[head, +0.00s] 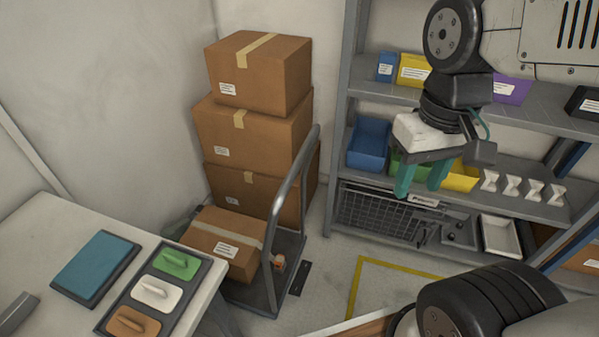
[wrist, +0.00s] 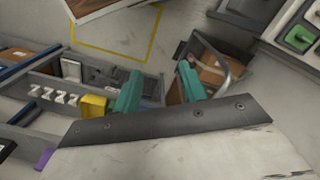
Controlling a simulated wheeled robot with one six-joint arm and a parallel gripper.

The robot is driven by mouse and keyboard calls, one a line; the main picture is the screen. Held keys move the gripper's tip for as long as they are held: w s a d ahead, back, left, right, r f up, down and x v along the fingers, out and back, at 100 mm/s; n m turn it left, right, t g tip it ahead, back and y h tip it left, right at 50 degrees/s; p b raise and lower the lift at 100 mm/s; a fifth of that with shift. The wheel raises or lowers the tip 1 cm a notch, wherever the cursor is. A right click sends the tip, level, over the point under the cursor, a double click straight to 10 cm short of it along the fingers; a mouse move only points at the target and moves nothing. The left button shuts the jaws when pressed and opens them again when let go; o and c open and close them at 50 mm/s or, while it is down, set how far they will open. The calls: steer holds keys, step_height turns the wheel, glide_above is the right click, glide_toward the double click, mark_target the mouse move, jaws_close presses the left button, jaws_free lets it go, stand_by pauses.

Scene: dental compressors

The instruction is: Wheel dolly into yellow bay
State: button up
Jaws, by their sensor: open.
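The dolly (head: 262,303) is a grey platform cart with a tall curved push handle (head: 290,185), standing on the floor left of the yellow bay. A cardboard box (head: 222,243) rides on it. The yellow bay (head: 400,267) is a yellow line outline on the floor; its near part is hidden by my arm. The bay outline also shows in the wrist view (wrist: 118,58), with the dolly's handle (wrist: 222,60) to its right. My gripper (head: 422,180) has teal fingers, is open and empty, and hangs in front of the shelf, apart from the dolly.
Stacked cardboard boxes (head: 255,130) stand in the corner behind the dolly. A grey shelf (head: 340,120) with coloured bins is at the right. Floor between dolly and bay looks mostly clear.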

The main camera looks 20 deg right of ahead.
steer(key=w+a+f+m+g+y, duration=0.35)
steer(key=w+f+y, duration=0.2)
steer(key=f, duration=0.25)
steer(key=m+t+y, duration=0.3)
steer(key=t+y, duration=0.5)
steer(key=t, duration=0.5)
glide_toward(301, 156)
steer(key=w+a+f, duration=0.1)
steer(key=w+a, duration=0.1)
steer(key=w, duration=0.1)
steer(key=shift+h, duration=0.25)
steer(key=x, duration=0.7)
steer(key=shift+f, duration=0.2)
jaws_close()
